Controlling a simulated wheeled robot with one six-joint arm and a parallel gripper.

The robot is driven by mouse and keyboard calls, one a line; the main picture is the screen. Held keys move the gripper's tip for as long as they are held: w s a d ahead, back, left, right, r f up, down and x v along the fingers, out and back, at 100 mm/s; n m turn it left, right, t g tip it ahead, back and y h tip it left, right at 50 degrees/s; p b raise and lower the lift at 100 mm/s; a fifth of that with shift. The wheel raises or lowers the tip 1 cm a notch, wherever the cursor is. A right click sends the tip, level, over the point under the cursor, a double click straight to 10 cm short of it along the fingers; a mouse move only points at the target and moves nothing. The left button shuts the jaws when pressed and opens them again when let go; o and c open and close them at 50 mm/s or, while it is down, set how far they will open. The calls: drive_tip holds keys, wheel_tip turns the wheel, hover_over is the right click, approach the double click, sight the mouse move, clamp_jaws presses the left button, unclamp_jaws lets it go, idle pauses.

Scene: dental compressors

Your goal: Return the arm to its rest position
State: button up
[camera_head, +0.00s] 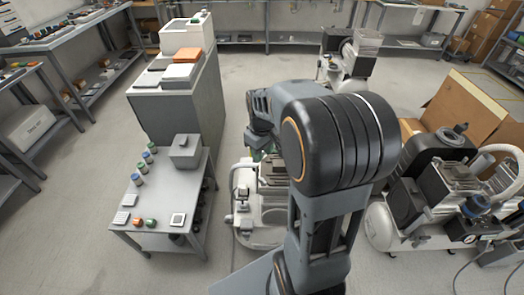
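My arm rises from the bottom of the head view, and its thick dark joint fills the middle right. A smaller wrist part reaches left behind that joint, above a compressor. My gripper's fingers are hidden behind the arm, so I cannot see whether they are open or hold anything.
A compressor (260,207) stands behind my arm. Another compressor (440,190) stands at right before an open cardboard box (480,108). A low grey table (165,214) with small jars is at left, next to a tall cabinet (175,108). Floor (90,170) is clear at left.

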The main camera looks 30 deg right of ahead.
idle(0.3)
drive_tip(key=s+a+r+m+t+p, duration=0.3)
drive_tip(key=s+a+r+p, duration=0.2)
drive_tip(key=s+a+r, duration=0.4)
drive_tip(key=shift+s+a+r+t, duration=0.3)
drive_tip(key=shift+s+r, duration=0.2)
drive_tip(key=shift+s, duration=0.25)
drive_tip(key=shift+d, duration=0.1)
idle(0.4)
